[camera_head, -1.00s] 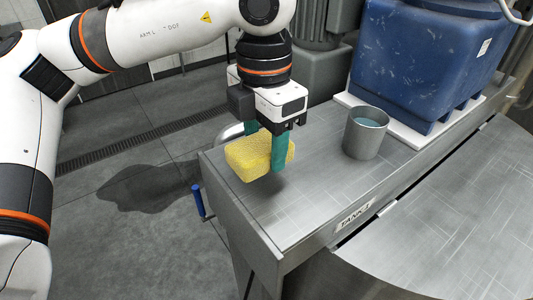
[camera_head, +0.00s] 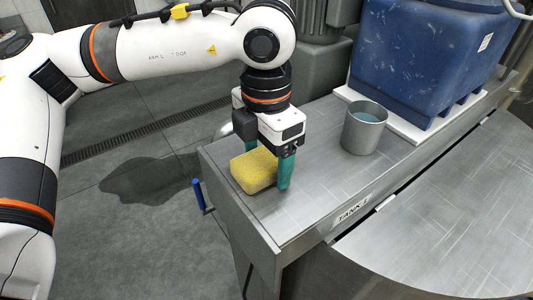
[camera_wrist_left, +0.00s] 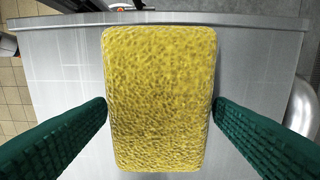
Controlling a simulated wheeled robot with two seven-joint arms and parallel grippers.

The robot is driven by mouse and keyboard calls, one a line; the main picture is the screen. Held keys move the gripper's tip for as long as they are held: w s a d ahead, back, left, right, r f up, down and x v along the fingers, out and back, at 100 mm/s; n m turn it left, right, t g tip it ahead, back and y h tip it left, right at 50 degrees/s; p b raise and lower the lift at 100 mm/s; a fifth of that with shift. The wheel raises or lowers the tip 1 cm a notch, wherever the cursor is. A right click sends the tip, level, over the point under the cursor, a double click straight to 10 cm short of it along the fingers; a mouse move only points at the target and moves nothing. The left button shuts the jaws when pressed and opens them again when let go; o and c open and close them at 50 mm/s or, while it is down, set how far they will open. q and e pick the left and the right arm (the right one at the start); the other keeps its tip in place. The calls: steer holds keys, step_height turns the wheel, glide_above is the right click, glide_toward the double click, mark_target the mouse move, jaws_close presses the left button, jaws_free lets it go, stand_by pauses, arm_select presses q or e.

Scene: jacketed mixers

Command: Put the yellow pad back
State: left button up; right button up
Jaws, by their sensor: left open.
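The yellow pad (camera_head: 254,170) is a spongy block near the left end of the steel tabletop (camera_head: 300,215). It appears to rest on that surface. My left gripper (camera_head: 268,170) is over the pad with its green fingers pointing down, one on each side of it. In the left wrist view the pad (camera_wrist_left: 159,98) lies between the two open green fingers (camera_wrist_left: 160,115), with narrow gaps beside it. The far finger is mostly hidden in the head view. My right gripper is not in view.
A metal cup (camera_head: 364,128) with liquid stands right of the pad. Behind it a blue container (camera_head: 425,60) sits on a white board (camera_head: 400,125). A blue-handled crank (camera_head: 199,195) hangs at the table's left edge. A "TANK 1" label (camera_head: 352,209) is on the front.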

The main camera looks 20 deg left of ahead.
mark_target(267, 156)
arm_select(q)
steer(key=shift+r, duration=0.4)
step_height(267, 156, up, 12)
steer(key=b, duration=0.2)
steer(key=shift+f, duration=0.25)
